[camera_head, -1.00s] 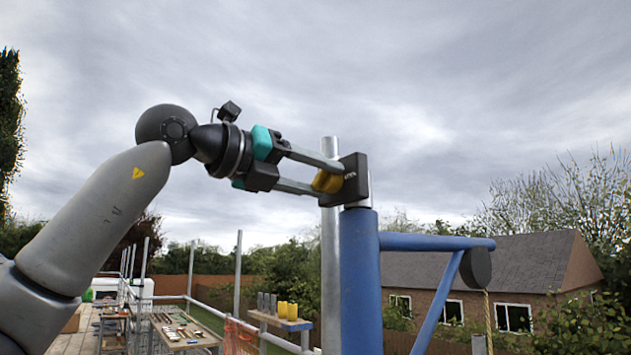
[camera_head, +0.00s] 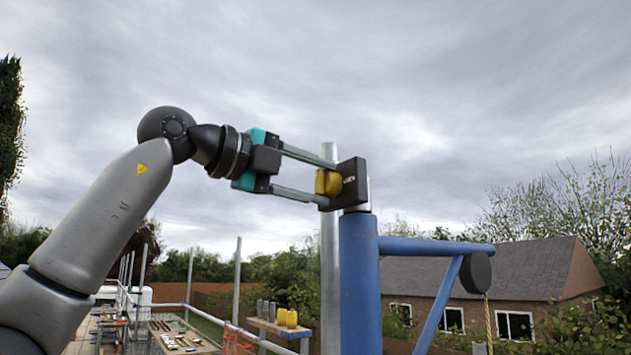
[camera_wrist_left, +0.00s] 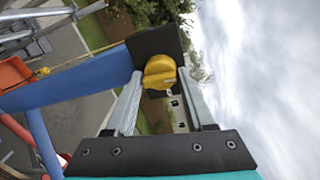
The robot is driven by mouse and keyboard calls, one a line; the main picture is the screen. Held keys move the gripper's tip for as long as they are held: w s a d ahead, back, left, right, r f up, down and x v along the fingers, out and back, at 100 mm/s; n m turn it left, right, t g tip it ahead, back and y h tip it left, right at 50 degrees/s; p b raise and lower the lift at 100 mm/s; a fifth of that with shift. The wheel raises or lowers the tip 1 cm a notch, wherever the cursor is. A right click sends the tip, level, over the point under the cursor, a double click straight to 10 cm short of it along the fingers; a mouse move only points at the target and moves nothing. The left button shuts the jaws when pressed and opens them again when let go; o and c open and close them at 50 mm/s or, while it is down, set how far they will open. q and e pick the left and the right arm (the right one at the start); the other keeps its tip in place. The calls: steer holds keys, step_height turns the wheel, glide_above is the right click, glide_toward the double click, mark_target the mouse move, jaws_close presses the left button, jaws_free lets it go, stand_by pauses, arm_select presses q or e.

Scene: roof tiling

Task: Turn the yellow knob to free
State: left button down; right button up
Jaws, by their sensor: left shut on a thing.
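The yellow knob (camera_head: 328,182) sits on the left face of a black box (camera_head: 352,184) at the top of the blue post. My left gripper (camera_head: 326,184) comes in from the left and is shut on the knob, one finger above it and one below. In the left wrist view the yellow knob (camera_wrist_left: 159,72) lies between the two finger ends (camera_wrist_left: 160,78), with the black plate (camera_wrist_left: 155,45) behind it. White lettering on the box is too small to read. My right gripper is not in view.
The blue post (camera_head: 360,285) carries a blue side arm (camera_head: 435,246) with a dark pulley wheel (camera_head: 476,272) and a rope. A grey pole (camera_head: 329,270) stands behind. A table with tools (camera_head: 180,338) and a shelf (camera_head: 278,328) with yellow and grey pieces stand lower left.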

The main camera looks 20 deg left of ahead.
arm_select(q)
steer(key=shift+s+a+r+n, duration=0.1)
steer(key=shift+r+n, duration=0.2)
steer(key=shift+n, duration=0.1)
steer(key=c, duration=0.7)
jaws_free()
steer(key=o, duration=0.4)
steer(key=shift+f, duration=0.15)
steer(key=shift+s+a, duration=0.2)
steer(key=shift+s, duration=0.05)
steer(key=b+v, duration=0.2)
steer(key=v, duration=1.2)
steer(key=shift+s+a+f, duration=0.1)
steer(key=shift+s+a, duration=0.1)
